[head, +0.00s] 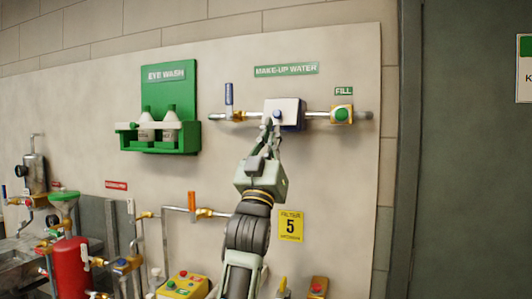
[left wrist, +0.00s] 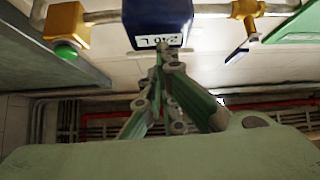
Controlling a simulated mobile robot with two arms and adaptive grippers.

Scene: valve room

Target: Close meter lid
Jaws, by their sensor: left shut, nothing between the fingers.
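The meter (head: 291,107) is a small box with a pale front and dark blue parts, set in the make-up water pipe on the wall panel. In the left wrist view its dark blue body (left wrist: 158,20) shows at the top, with a white number label. I cannot tell a separate lid or how far it is open. My left gripper (head: 270,126) reaches up from below, its fingertips shut and empty at the meter's lower left. In the left wrist view the fingertips (left wrist: 162,58) are together just at the label; whether they touch is unclear. My right gripper is not in view.
A blue-handled valve (head: 229,98) is left of the meter, a brass valve with green knob (head: 342,114) right. A green eye wash station (head: 160,148) hangs further left. Pipes, a red cylinder (head: 71,266) and a yellow button box (head: 183,287) are below. The wall right of the yellow tag is bare.

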